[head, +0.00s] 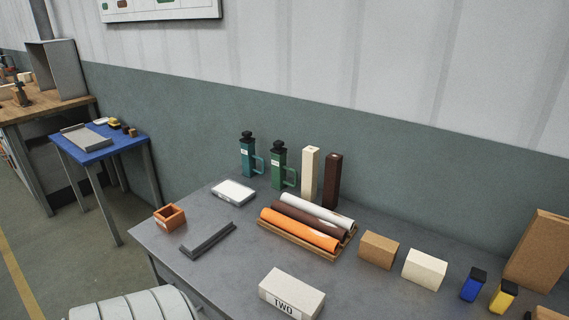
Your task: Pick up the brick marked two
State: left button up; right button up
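A pale cream brick (295,286) lies on the grey table (205,290) at the front middle of the head view. The side facing me carries a white label reading "TWO". It lies flat, with clear tabletop around it, and nothing is touching it. Neither of my grippers shows in this view.
Behind the brick, a wooden rack (300,241) holds orange, brown and white rolls. A tan block (378,250) and a cream block (425,269) stand to the right. Bottles and tall posts line the back.

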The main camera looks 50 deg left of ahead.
aim_at(296, 299)
jog(key=u, duration=1.3)
jog(key=i+u, duration=0.1)
jog(key=u, duration=1.2)
jog(key=i+u, duration=0.1)
jog(key=u, duration=0.3)
jog(key=k+l+z, duration=0.15)
jog(key=z, duration=0.35)
jog(key=l+z, duration=0.45)
jog(key=k+j, duration=0.05)
jog(key=j, duration=0.05)
